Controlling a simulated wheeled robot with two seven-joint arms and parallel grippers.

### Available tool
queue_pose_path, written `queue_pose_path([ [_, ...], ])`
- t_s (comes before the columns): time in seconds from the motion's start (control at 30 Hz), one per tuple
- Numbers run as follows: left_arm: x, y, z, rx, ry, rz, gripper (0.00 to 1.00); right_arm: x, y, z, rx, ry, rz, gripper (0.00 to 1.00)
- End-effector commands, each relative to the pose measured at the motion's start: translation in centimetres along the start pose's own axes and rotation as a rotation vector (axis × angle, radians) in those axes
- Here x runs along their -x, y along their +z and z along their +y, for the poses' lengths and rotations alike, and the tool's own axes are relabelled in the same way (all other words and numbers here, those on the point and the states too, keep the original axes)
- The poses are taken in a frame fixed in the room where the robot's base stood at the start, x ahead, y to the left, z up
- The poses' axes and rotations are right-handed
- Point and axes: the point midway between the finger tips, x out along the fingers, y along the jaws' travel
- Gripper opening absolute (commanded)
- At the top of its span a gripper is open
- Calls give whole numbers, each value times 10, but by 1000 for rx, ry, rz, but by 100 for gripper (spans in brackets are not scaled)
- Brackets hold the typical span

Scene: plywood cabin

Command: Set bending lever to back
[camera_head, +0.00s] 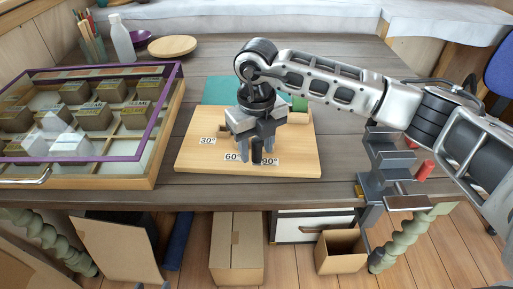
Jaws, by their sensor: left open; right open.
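A light wooden board (195,160) with labels 30°, 60° and 90° lies on the table in the middle. My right gripper (257,152) comes in from the right and points down over the board's front middle, near the 60° and 90° labels. Its fingers are apart. A dark upright piece shows between the fingers, perhaps the bending lever's handle; I cannot tell whether they touch it. The gripper and wrist hide most of the bending device, so the lever's position is unclear. My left gripper is not in view.
A purple-framed glass case (160,100) with several blocks stands at the left. A metal vise (385,165) with a red-ended handle is on the right table edge. A white bottle (122,38) and round wooden plate (172,46) stand at the back left. Cardboard boxes (237,248) sit below.

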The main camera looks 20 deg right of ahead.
Motion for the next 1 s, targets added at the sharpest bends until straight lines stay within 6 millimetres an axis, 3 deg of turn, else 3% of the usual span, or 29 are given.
queue_pose_path([
  [0.13,0,0,0,-3,0,-1,43,-11,0,0,1,0,1,43],
  [0.43,0,-1,0,-5,-1,1,43,-14,0,0,1,0,0,43],
  [0.47,0,-1,-1,-5,-1,1,43,-14,0,1,1,0,0,40],
  [0.6,0,-2,0,-5,0,4,43,-14,0,1,2,0,0,1],
  [1.0,-2,-2,0,-2,2,11,43,-14,7,11,-54,3,-2,0],
])
